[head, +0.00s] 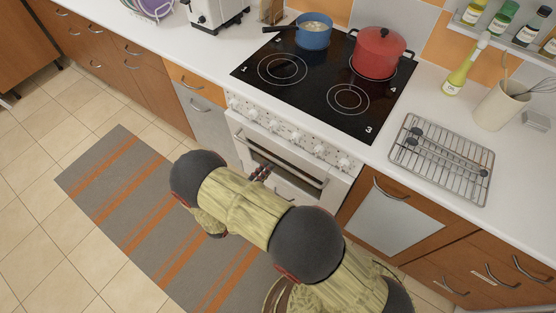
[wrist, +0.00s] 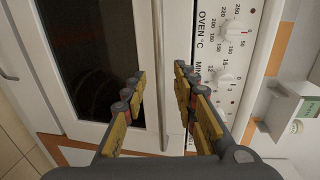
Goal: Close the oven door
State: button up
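The white oven (head: 258,146) stands under the black cooktop, with a row of knobs above its door. The oven door (head: 241,153) has a long bar handle (head: 283,168) and looks nearly upright; I cannot tell whether it is fully shut. In the wrist view, the door's dark window (wrist: 88,55) is left and the handle bar (wrist: 159,75) runs up the middle. My gripper (head: 262,173) is at the front of the door. The wrist view shows its fingers (wrist: 159,80) apart, one on each side of the bar; contact is unclear.
A red pot (head: 379,53) and a blue pan (head: 313,33) stand on the cooktop (head: 305,80). A wire rack (head: 441,160) lies on the right counter. Wooden cabinets flank the oven. A striped rug (head: 120,190) covers the floor in front.

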aim_at(276, 160)
jog(key=b+x, duration=0.1)
jog(key=x, duration=0.6)
jog(key=shift+b, duration=0.4)
jog(key=shift+c, duration=0.5)
grip_shut()
